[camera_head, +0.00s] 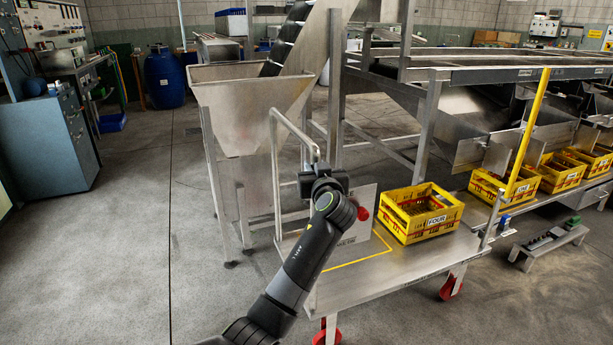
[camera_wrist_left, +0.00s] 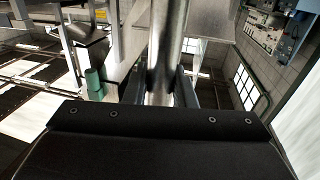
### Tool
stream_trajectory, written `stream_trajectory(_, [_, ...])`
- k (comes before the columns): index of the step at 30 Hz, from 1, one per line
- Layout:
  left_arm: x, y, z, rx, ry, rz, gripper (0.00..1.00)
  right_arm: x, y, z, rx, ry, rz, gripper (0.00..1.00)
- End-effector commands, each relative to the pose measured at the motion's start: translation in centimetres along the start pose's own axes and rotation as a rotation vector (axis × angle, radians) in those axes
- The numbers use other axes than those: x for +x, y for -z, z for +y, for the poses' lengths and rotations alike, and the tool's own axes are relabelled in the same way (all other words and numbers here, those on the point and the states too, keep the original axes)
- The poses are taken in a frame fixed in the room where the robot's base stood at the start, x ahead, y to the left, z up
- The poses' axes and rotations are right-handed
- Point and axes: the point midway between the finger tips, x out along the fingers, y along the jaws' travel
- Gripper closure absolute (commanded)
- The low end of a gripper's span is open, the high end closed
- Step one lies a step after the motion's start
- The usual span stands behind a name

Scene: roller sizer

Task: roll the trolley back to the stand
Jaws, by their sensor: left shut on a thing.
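The trolley (camera_head: 385,278) is a flat metal cart with red wheels and an upright tube handle (camera_head: 288,133) at its left end. My left gripper (camera_head: 318,168) is shut on the handle's tube. In the left wrist view the tube (camera_wrist_left: 165,50) runs up from between the fingers (camera_wrist_left: 168,88). A yellow crate marked FOUR (camera_head: 420,212) sits on the trolley deck, beside a yellow line. The deck's right end is close to a long metal shelf; I cannot tell whether they touch. My arm hides part of the deck and handle. My right gripper is out of view.
A metal hopper (camera_head: 250,110) on legs stands just behind the trolley handle. Several yellow crates stand on the shelf under the sizer at right. A low metal step (camera_head: 548,243) is on the floor at right. A blue barrel (camera_head: 164,78) stands far left. The left floor is clear.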

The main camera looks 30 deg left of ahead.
Motion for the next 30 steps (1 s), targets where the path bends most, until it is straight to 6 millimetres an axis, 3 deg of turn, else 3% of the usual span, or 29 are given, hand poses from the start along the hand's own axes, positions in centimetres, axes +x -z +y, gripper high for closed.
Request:
stream_trajectory(18, [0.15,0.21,1.04,-0.003,-0.004,0.003,1.0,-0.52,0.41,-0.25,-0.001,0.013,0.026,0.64])
stream_trajectory(19, [0.15,0.22,1.05,-0.003,-0.005,0.003,0.74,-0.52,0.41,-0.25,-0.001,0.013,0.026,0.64])
stream_trajectory(23, [0.15,0.18,1.01,-0.002,-0.003,0.002,0.57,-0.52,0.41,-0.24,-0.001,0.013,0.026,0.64])
stream_trajectory(30, [0.17,0.04,0.9,0.0,0.0,0.0,0.57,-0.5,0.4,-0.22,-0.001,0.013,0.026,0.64])
